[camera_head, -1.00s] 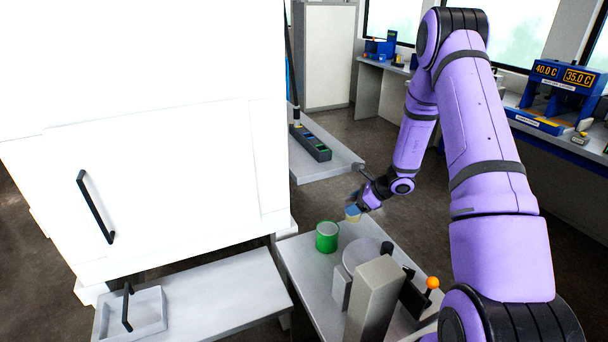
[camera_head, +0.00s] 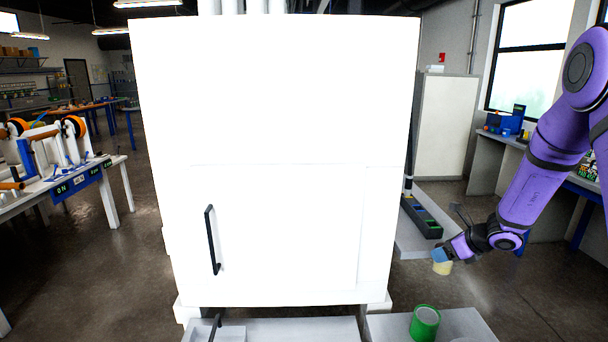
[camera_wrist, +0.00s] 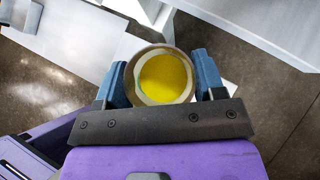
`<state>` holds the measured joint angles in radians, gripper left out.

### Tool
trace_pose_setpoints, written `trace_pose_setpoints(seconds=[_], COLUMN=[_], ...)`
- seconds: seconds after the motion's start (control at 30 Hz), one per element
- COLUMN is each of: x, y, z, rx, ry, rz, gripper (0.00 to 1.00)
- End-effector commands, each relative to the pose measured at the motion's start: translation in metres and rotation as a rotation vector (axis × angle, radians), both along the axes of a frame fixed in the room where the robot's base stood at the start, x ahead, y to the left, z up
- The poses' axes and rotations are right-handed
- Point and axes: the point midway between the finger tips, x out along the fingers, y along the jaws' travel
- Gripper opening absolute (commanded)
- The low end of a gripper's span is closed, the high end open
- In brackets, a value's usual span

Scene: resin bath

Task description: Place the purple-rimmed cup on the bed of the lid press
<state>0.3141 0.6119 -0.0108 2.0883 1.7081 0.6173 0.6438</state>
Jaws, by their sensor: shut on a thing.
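My gripper (camera_head: 441,256) is at the right in the head view, shut on a small pale cup (camera_head: 442,268) held in the air beyond the near table. In the wrist view the cup (camera_wrist: 134,90) sits between the two blue fingers, its open top facing the camera, with yellow content inside. Its rim looks beige to brownish there; I cannot make out purple. The lid press is not recognisable in either view now; at most a sliver shows at the bottom edge of the head view.
A green can (camera_head: 425,323) stands on the grey table (camera_head: 474,322) at the bottom right. A large white cabinet (camera_head: 290,110) with a black handle fills the middle. A dark strip with coloured slots (camera_head: 421,217) lies on a low grey bench behind. A workbench (camera_head: 113,160) stands at the left.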

Motion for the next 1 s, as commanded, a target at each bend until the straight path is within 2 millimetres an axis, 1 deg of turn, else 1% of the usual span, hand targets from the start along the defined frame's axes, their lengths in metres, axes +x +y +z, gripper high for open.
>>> trace_pose_setpoints(seconds=[0.03,0.2,0.3,0.4,0.6,1.0], x=[0.005,0.014,0.015,0.015,0.013,0.013], y=[0.015,0.05,0.066,0.078,0.09,0.093], z=[0.011,0.039,0.05,0.059,0.067,0.069], rx=[-0.001,0.0,0.0,0.0,0.0,0.0], ry=[-0.004,-0.002,-0.001,-0.002,0.0,0.0], rz=[-0.03,-0.157,-0.214,-0.257,-0.301,-0.311], gripper=[0.36,0.36,0.36,0.36,0.36,0.36])
